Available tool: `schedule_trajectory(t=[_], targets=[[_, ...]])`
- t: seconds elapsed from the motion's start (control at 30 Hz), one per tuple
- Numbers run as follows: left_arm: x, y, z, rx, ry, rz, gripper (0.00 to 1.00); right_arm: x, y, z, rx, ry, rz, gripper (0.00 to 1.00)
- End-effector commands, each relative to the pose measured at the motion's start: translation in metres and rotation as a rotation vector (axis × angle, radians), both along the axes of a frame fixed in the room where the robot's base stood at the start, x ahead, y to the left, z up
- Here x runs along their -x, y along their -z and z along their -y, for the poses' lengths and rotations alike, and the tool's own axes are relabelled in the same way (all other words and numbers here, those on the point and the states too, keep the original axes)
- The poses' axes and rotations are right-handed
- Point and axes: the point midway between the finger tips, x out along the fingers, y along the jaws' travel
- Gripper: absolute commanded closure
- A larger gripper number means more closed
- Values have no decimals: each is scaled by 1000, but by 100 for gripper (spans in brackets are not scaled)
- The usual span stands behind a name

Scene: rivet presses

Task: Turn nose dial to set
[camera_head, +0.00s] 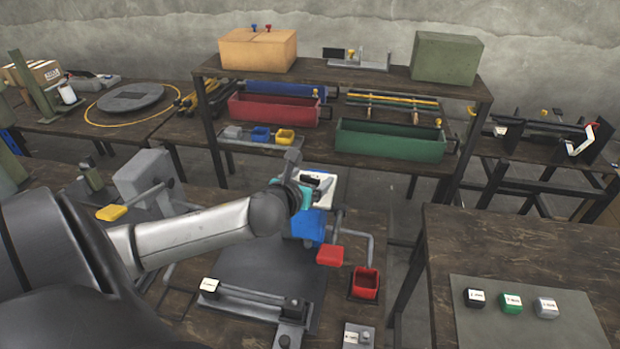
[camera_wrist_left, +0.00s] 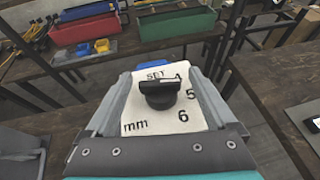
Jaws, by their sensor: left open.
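The nose dial is a black knob (camera_wrist_left: 160,92) on a white plate (camera_wrist_left: 195,108) marked SET, 4, 5, 6 and mm. In the wrist view the knob's raised bar lies roughly crosswise, just below SET; I cannot tell exactly where it points. My left gripper (camera_wrist_left: 160,105) is open, with a grey finger on either side of the plate and knob. No contact with the knob shows. In the head view the left gripper (camera_head: 306,187) is at the white plate (camera_head: 323,186) above the blue press part (camera_head: 308,227), and it hides much of the dial. My right gripper is not in view.
A red lever pad (camera_head: 330,256) and a red bin (camera_head: 365,283) are right of the blue part. A rear shelf holds a red bin (camera_head: 272,109) and a green bin (camera_head: 390,141). The right table (camera_head: 510,240) carries small black, green and grey blocks on a mat.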

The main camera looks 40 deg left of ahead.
Motion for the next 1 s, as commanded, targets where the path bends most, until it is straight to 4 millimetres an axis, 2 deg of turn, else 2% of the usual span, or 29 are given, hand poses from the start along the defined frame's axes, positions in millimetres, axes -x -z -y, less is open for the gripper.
schedule_trajectory(t=[0.3,0.33,1.0], targets=[[-2,0,0,0,0,0,10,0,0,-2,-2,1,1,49],[-2,0,0,0,0,0,12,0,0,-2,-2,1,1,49],[-2,0,0,0,1,1,88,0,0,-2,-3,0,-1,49]])
